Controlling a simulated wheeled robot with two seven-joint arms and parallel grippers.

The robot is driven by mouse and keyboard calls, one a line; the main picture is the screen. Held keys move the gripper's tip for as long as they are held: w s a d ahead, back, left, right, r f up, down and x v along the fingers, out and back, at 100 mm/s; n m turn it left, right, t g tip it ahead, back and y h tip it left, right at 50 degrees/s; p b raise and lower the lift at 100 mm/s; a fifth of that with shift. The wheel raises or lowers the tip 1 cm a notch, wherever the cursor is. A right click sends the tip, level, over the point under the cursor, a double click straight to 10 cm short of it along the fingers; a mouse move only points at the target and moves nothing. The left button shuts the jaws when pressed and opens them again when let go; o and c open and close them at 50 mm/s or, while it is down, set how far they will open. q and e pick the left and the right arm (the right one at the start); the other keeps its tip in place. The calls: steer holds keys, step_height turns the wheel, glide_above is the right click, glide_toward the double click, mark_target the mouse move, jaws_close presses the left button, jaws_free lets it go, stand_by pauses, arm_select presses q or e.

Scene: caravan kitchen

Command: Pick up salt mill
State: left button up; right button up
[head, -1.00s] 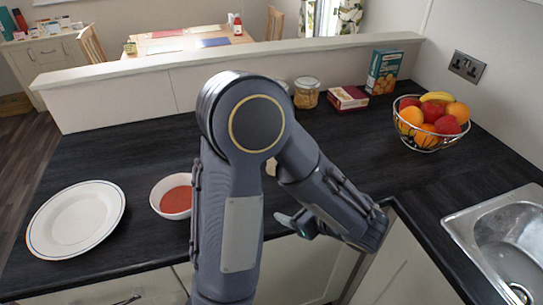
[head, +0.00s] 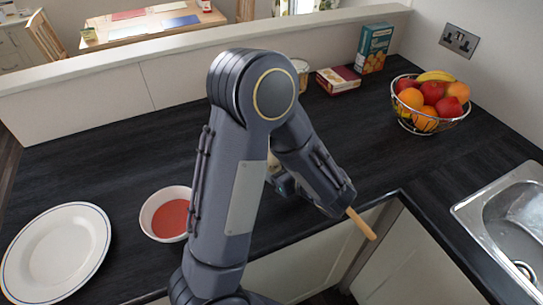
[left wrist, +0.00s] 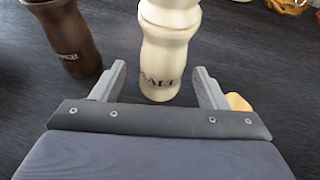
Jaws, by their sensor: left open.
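The salt mill (left wrist: 168,45) is cream-white and stands upright on the dark counter, with part of its lettering showing in the left wrist view. Its top is cut off by the frame. My left gripper (left wrist: 160,82) is open, with one fingertip on each side of the mill's lower body; I cannot tell if they touch it. In the head view my own arm hides most of the mill, and only a cream sliver (head: 273,160) shows beside my left gripper (head: 284,184). My right gripper is in neither view.
A dark brown pepper mill (left wrist: 72,38) stands close left of the salt mill. A wooden handle (head: 361,224) sticks out past the counter edge. A red-filled bowl (head: 168,216), plate (head: 55,250), fruit bowl (head: 430,105), boxes (head: 338,79) and sink (head: 505,225) surround the counter space.

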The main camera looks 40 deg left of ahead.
mark_target(278, 165)
arm_select(q)
steer(key=shift+x, duration=1.6)
steer(key=shift+c, duration=0.2)
steer(key=c, duration=1.1)
steer(key=shift+c, duration=0.2)
steer(key=shift+w+r, duration=0.1)
steer(key=shift+r, duration=0.55)
steer(key=s+d+r, duration=0.9)
steer(key=d+r, duration=0.1)
steer(key=r, duration=0.1)
steer(key=shift+s+d+r, duration=0.25)
steer(key=shift+d+r, duration=0.05)
steer(key=shift+r, duration=0.1)
